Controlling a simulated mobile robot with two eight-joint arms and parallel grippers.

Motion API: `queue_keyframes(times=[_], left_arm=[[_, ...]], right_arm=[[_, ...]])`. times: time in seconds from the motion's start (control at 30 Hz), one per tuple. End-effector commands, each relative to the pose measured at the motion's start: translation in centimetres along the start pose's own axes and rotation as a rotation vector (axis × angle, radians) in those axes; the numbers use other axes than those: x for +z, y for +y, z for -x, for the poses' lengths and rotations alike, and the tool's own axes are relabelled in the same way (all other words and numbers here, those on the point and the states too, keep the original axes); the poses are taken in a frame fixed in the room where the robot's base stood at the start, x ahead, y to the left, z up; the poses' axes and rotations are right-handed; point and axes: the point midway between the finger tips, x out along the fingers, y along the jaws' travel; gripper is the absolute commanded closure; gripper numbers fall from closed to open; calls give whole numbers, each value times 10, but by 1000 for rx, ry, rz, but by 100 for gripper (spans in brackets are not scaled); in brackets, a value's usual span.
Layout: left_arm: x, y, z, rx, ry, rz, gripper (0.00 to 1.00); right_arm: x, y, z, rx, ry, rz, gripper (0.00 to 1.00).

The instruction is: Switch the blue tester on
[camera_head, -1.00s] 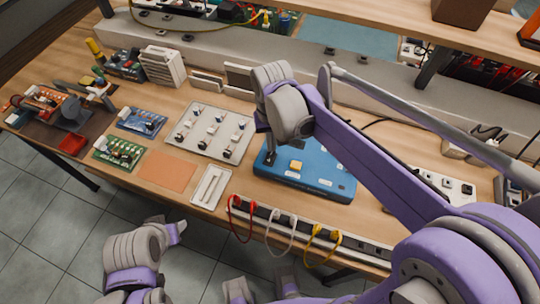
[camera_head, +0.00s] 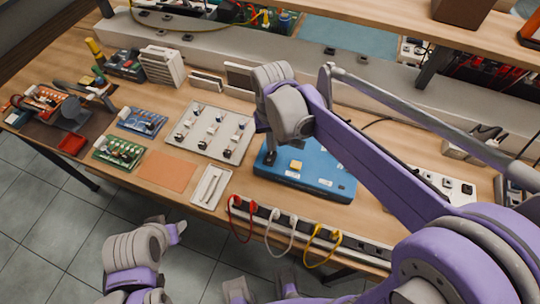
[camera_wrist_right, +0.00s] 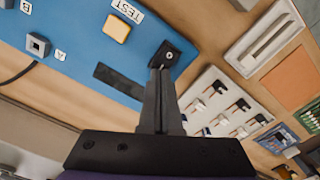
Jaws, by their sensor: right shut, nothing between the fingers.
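The blue tester (camera_head: 310,172) is a flat box on the bench, with a yellow-orange button (camera_head: 296,165) on top. In the right wrist view the tester (camera_wrist_right: 70,70) shows its TEST label, the button (camera_wrist_right: 117,28) and a grey socket (camera_wrist_right: 38,45). A small black square part with a pale round centre (camera_wrist_right: 170,53) sits at its edge. My right gripper (camera_wrist_right: 160,70) is shut and empty, its tips at or touching this black part; exact contact is unclear. In the head view my right gripper (camera_head: 269,156) points down at the tester's left end. My left gripper (camera_head: 178,230) is low, off the bench front.
A pale panel of small switches (camera_head: 213,130) lies left of the tester. A power strip with red, white and yellow plugs (camera_head: 285,221) runs along the front edge. A white tray (camera_head: 211,187) and an orange mat (camera_head: 167,171) lie nearby. A shelf (camera_head: 400,35) overhangs the back.

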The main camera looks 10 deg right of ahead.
Motion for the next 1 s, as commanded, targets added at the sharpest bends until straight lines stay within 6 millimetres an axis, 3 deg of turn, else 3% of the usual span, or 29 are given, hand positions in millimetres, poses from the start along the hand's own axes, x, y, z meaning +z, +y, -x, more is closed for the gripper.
queue_keyframes(times=[1.0], left_arm=[[7,0,-9,0,-5,0,50]], right_arm=[[0,0,-16,0,0,0,100]])
